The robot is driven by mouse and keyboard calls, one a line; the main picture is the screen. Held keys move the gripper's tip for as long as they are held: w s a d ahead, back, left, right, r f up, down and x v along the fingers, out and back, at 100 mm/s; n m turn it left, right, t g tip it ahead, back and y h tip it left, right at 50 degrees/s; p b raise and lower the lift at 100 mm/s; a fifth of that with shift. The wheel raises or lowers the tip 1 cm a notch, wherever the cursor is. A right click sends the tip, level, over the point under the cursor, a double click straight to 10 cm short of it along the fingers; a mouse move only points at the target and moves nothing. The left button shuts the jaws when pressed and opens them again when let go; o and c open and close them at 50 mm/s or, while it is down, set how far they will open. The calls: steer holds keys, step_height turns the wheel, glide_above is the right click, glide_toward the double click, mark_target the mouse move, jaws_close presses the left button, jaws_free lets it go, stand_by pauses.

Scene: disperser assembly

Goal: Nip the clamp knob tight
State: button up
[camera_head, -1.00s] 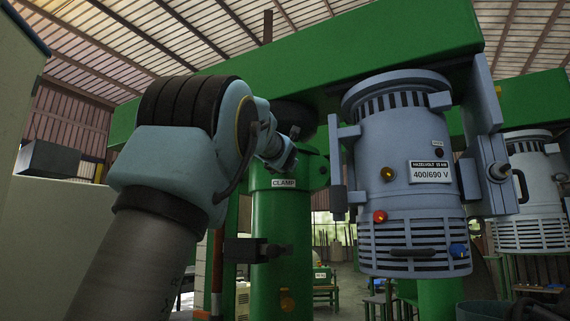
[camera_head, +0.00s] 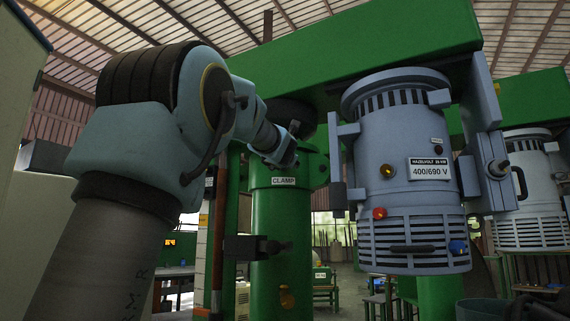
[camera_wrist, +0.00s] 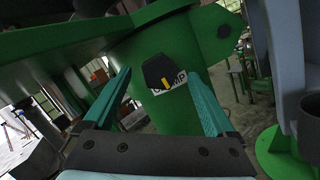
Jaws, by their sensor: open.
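The clamp knob (camera_wrist: 164,71) is black with a yellow pointer mark and shows in the wrist view on the green column (camera_wrist: 185,112). It partly covers the CLAMP label (camera_wrist: 178,79), which also shows in the head view (camera_head: 284,182). My gripper (camera_wrist: 158,77) is open, its two teal fingers reaching toward the knob from left and right with nothing between them. The knob appears between the fingertips, but I cannot tell whether they reach it in depth. In the head view my gripper (camera_head: 286,153) is just above the label, and the knob is hidden there.
A grey-blue motor (camera_head: 407,190) hangs from the green beam (camera_head: 330,50) right of the column. A dark bracket (camera_head: 252,247) sticks out from the column below the label. A second motor (camera_head: 524,190) stands farther right. Open floor and benches lie behind.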

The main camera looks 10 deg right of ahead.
steer(key=b+v, duration=0.1)
steer(key=v, duration=0.6)
steer(key=shift+s, duration=0.2)
steer(key=shift+a, duration=0.1)
